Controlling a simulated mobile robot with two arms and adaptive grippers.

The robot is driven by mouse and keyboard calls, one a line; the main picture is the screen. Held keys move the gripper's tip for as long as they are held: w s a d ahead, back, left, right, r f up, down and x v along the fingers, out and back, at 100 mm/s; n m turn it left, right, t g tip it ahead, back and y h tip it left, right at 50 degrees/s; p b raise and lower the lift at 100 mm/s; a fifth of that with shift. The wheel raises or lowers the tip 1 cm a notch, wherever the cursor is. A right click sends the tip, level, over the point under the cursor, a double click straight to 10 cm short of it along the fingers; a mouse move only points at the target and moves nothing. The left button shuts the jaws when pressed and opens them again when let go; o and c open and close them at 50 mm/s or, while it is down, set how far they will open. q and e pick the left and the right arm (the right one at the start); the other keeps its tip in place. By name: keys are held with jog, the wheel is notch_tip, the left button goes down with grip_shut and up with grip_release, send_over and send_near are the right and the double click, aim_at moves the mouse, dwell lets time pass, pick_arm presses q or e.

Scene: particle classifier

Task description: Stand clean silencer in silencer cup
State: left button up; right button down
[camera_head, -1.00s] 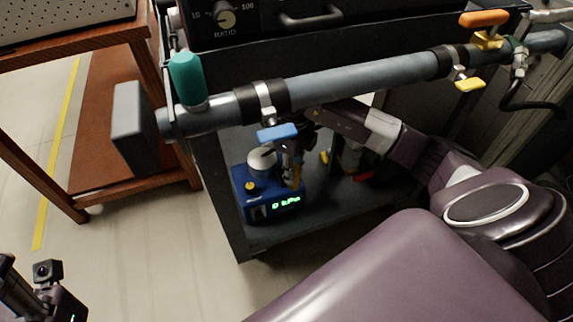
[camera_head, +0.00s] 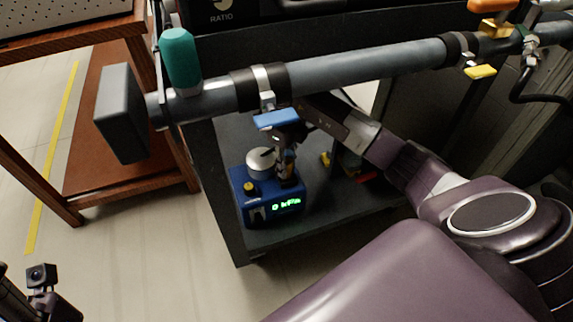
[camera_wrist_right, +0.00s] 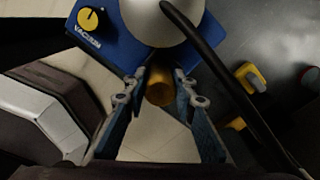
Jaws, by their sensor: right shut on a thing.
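A short brass-coloured cylinder, which looks like the silencer (camera_wrist_right: 159,90), is between the two fingers of my right gripper (camera_wrist_right: 159,98) in the right wrist view. The gripper is shut on it, beside the blue vacuum unit. In the head view my right gripper (camera_head: 286,168) is low behind the blue handle, at the right side of the blue vacuum unit (camera_head: 262,208). I cannot tell whether the silencer touches the unit. I cannot make out a silencer cup. Part of my left gripper's wrist (camera_head: 45,290) shows at the bottom left, its fingers not visible.
The unit has a silver dome (camera_head: 260,164) and a lit display, and stands on a dark cart shelf (camera_head: 325,226). A grey pipe (camera_head: 350,72) with a blue handle (camera_head: 277,119) and a teal cap (camera_head: 181,62) crosses above. A black hose (camera_wrist_right: 215,62) runs close right of the gripper.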

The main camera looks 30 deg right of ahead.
jog(key=c, duration=1.6)
grip_release()
jog(key=shift+f, duration=0.1)
notch_tip(320, 180, up, 8)
jog(key=p, duration=0.3)
jog(key=shift+f, duration=0.1)
